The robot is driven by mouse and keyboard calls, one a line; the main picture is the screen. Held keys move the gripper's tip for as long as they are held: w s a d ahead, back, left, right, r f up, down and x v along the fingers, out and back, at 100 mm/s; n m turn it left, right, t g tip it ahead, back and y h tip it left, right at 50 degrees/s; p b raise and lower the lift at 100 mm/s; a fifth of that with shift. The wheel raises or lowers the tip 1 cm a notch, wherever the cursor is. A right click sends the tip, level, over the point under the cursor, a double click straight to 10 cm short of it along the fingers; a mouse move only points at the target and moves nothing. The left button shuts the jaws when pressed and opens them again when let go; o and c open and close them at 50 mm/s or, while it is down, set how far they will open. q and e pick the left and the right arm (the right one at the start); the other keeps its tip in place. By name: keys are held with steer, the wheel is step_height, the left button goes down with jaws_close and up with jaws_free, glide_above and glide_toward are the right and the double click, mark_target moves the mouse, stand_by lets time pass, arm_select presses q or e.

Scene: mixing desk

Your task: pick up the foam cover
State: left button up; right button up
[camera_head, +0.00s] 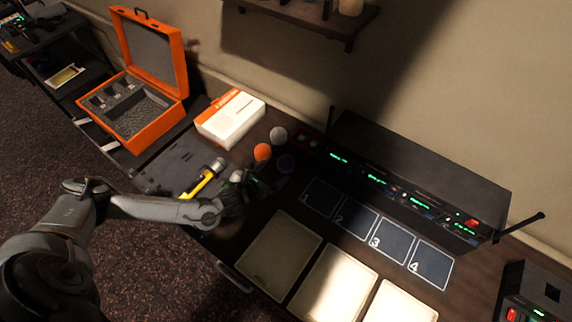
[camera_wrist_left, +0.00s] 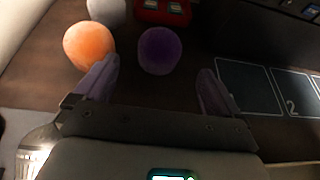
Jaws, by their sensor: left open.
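Three round foam covers sit close together on the desk: an orange one (camera_head: 262,152), a grey-white one (camera_head: 278,134) and a purple one (camera_head: 286,163). In the left wrist view the purple cover (camera_wrist_left: 158,50) lies ahead of the gap between my fingers, nearer the left finger. The orange cover (camera_wrist_left: 89,46) is just outside the left finger, and the grey-white cover (camera_wrist_left: 107,10) is farther back, cut by the frame edge. My left gripper (camera_wrist_left: 158,82) is open and empty, on the near side of the purple cover. My right gripper is not in view.
A yellow-handled hammer (camera_head: 203,180) lies left of my gripper. A white and orange box (camera_head: 231,118) and an open orange case (camera_head: 140,128) stand behind it. Black receivers with antennas (camera_head: 415,185) are at the right, numbered squares (camera_head: 357,228) and pale panels (camera_head: 279,257) in front.

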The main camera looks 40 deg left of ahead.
mark_target(281, 167)
arm_select(q)
steer(key=x, duration=0.3)
steer(key=shift+w+d+f, duration=0.15)
steer(key=shift+w+f, duration=0.05)
steer(key=shift+w, duration=0.1)
steer(key=shift+b+x, duration=0.65)
steer(key=shift+x, duration=2)
steer(key=shift+f, duration=0.1)
steer(key=c, duration=1)
